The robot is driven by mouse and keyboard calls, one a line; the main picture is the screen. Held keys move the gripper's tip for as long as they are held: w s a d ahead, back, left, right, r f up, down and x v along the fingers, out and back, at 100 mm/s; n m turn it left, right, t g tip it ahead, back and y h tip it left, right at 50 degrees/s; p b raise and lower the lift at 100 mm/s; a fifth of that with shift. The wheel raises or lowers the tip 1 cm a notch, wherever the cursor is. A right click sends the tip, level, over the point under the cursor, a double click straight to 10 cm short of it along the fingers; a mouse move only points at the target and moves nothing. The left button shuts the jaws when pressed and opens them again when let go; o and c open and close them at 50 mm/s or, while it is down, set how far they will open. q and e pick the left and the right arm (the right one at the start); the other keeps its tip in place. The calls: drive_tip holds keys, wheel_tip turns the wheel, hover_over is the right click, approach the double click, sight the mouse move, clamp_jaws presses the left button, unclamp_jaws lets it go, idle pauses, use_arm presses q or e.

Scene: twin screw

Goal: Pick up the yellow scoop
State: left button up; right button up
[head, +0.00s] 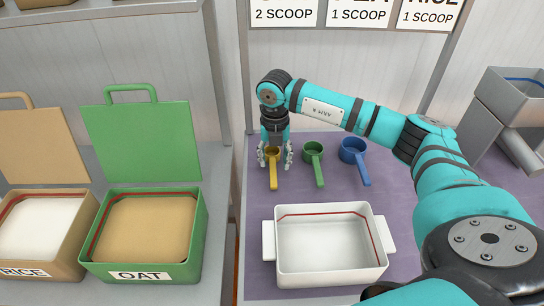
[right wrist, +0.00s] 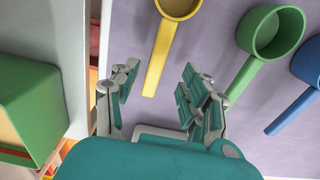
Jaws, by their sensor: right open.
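The yellow scoop (head: 273,178) lies on the purple mat, its handle toward the front; it also shows in the right wrist view (right wrist: 160,56). My right gripper (head: 275,157) points down over the scoop, open and empty. In the right wrist view, the yellow handle appears between the open fingers (right wrist: 160,78), with a gap on both sides. I cannot tell how far above the handle the fingertips are. The fingers partly hide the scoop's cup in the head view. My left gripper is not in view.
A green scoop (head: 314,158) and a blue scoop (head: 354,150) lie to the right. A white tray (head: 330,281) stands in front. The green OAT box (head: 143,270) and tan RICE box (head: 30,262) stand left, beyond a shelf post. A grey hopper (head: 512,95) is at the far right.

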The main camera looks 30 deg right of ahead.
sight(273, 172)
drive_tip(key=f, duration=0.1)
drive_tip(key=f+p, duration=0.1)
drive_tip(key=f, duration=0.3)
drive_tip(key=shift+a+f, duration=0.1)
drive_tip(key=shift+a, duration=0.15)
clamp_jaws()
